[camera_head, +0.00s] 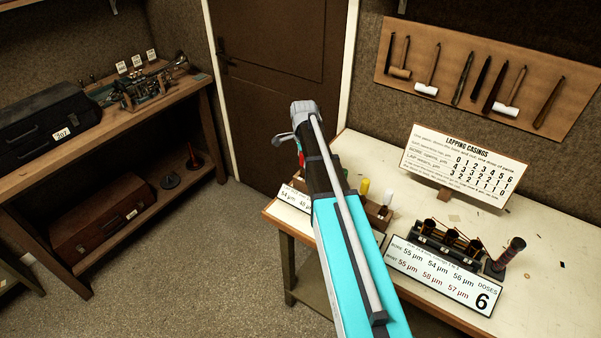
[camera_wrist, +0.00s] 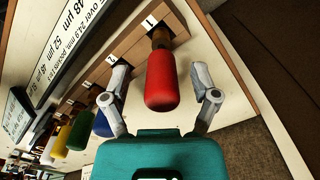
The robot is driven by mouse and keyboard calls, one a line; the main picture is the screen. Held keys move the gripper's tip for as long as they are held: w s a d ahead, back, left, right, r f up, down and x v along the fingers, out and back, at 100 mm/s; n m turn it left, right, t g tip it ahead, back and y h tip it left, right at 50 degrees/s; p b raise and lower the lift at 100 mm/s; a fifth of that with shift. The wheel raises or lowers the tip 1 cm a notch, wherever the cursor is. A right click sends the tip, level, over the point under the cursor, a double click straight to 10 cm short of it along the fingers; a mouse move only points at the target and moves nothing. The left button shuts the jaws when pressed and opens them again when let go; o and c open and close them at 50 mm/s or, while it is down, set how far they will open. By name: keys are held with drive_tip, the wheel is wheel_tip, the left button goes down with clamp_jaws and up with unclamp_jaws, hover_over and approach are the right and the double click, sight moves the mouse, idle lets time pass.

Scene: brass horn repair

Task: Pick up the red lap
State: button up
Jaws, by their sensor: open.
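The red lap (camera_wrist: 161,82) has a rounded red body on a brown base at the rack position labelled 1 in the wrist view. My gripper (camera_wrist: 160,88) is open, with one finger on each side of the red lap and visible gaps between. The lap still sits at the wooden rack (camera_wrist: 128,45). In the head view my gripper (camera_head: 293,137) is over the bench's left end, and a small red patch (camera_head: 301,160) shows beside it; my arm hides most of the rack there.
Blue (camera_wrist: 101,125), green (camera_wrist: 79,130) and yellow (camera_wrist: 61,141) laps stand along the rack, with a white lap (camera_head: 388,197) farther on. A sign (camera_wrist: 62,50) runs beside the rack. Valve casings (camera_head: 450,240) and a doses sign (camera_head: 446,275) stand to the right.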

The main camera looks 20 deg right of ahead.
drive_tip(key=shift+f, duration=0.1)
idle(0.6)
clamp_jaws()
